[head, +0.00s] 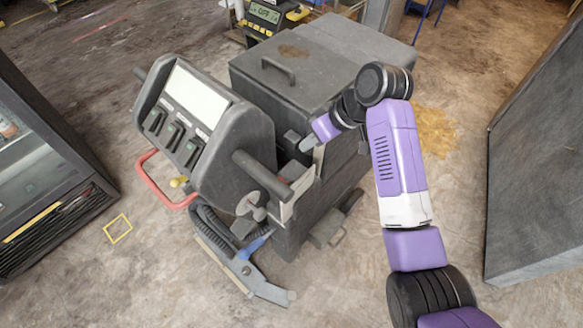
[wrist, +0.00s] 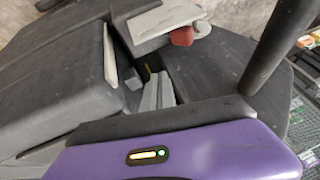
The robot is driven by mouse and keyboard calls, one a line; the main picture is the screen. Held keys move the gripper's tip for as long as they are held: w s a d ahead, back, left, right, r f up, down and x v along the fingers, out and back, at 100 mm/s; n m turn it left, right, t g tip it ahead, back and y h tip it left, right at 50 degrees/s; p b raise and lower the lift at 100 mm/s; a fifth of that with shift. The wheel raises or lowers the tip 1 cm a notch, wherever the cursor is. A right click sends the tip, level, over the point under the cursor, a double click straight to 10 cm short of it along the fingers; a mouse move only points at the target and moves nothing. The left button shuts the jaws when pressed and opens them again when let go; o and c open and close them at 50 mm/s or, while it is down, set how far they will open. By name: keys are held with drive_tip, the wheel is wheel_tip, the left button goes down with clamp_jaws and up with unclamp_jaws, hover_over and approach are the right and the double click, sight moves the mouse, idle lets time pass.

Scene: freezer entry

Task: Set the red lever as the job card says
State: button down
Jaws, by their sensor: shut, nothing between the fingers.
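A small red piece (wrist: 182,36), perhaps the red lever's end, shows at the top of the wrist view, against a light grey plate (wrist: 165,18). I cannot make it out in the head view. My gripper (head: 308,143) is shut and empty, pointing down-left beside the grey machine (head: 325,70), behind its control console (head: 240,150). In the wrist view my gripper's grey fingers (wrist: 158,92) reach into a dark gap, apart from the red piece. A pale panel (head: 196,96) on the console shows no readable text. I cannot identify the job card.
Several dark switches (head: 172,135) sit below the pale panel. A red loop handle (head: 160,182) sticks out left of the console. A display unit (head: 266,14) stands behind the machine. A black-framed cabinet (head: 50,180) is at left, a dark panel (head: 530,180) at right.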

wheel_tip(320, 180, up, 4)
drive_tip(key=s+n+g, duration=0.1)
drive_tip(key=n+g, duration=0.1)
drive_tip(key=p, duration=0.3)
hover_over(287, 183)
drive_tip(key=w, duration=0.2)
wheel_tip(287, 183, down, 10)
drive_tip(key=shift+s+f+h, duration=0.3)
drive_tip(key=shift+s+f, duration=0.1)
drive_tip(key=shift+f, duration=0.3)
